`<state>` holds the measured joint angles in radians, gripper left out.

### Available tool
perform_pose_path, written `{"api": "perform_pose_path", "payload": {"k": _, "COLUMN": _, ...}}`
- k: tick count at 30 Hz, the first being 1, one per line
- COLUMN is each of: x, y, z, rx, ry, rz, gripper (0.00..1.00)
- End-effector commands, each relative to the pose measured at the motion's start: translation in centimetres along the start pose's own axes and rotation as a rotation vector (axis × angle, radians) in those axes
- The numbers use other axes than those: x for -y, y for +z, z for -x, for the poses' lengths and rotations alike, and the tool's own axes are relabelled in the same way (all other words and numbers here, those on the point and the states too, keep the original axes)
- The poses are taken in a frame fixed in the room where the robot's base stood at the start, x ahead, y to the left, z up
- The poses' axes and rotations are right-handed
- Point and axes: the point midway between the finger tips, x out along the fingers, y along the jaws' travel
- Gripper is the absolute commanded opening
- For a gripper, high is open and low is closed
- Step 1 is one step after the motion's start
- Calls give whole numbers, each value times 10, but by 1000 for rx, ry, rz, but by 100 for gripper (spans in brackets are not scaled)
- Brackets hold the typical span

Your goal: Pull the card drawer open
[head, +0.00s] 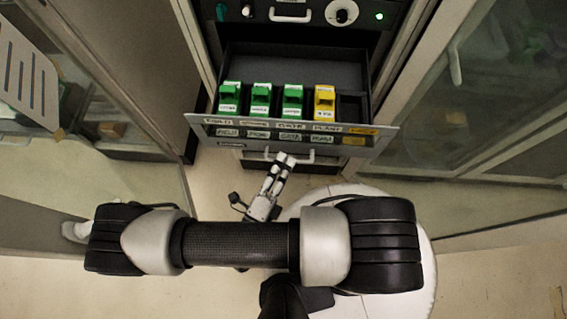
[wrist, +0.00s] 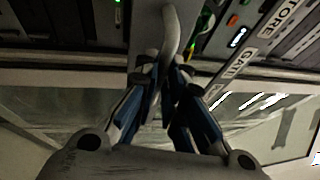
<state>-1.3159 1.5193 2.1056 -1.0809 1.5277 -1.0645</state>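The card drawer (head: 215,128) stands pulled out of the cabinet in the head view, its inside visible from above. Three green cards (head: 261,97) and a yellow card (head: 324,101) stand upright in a row in it, with a dark empty slot at the right end. A pale bar handle (head: 308,156) is at the drawer's front. My gripper (head: 283,160) is at this handle. In the wrist view the handle bar (wrist: 171,35) runs between my two fingertips (wrist: 163,72), which look closed around it.
Above the drawer is a panel with another handle (head: 290,17), a knob (head: 341,12) and a lit green lamp (head: 379,16). Glass-fronted cabinets stand at left and right (head: 490,110). Bare floor (head: 480,285) shows between them around my base.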

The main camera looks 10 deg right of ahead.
Motion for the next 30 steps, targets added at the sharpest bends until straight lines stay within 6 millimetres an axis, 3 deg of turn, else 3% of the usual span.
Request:
{"api": "perform_pose_path", "payload": {"k": 9, "x": 0, "y": 0, "z": 0, "rx": 1, "ry": 0, "rz": 0, "gripper": 30}}
{"api": "perform_pose_path", "payload": {"k": 20, "x": 0, "y": 1, "z": 5, "rx": 4, "ry": 0, "rz": -1, "gripper": 30}}
{"api": "perform_pose_path", "payload": {"k": 25, "x": 0, "y": 2, "z": 28, "rx": 8, "ry": 2, "rz": -3, "gripper": 30}}
{"api": "perform_pose_path", "payload": {"k": 30, "x": 0, "y": 2, "z": 66, "rx": 8, "ry": 2, "rz": -5, "gripper": 30}}
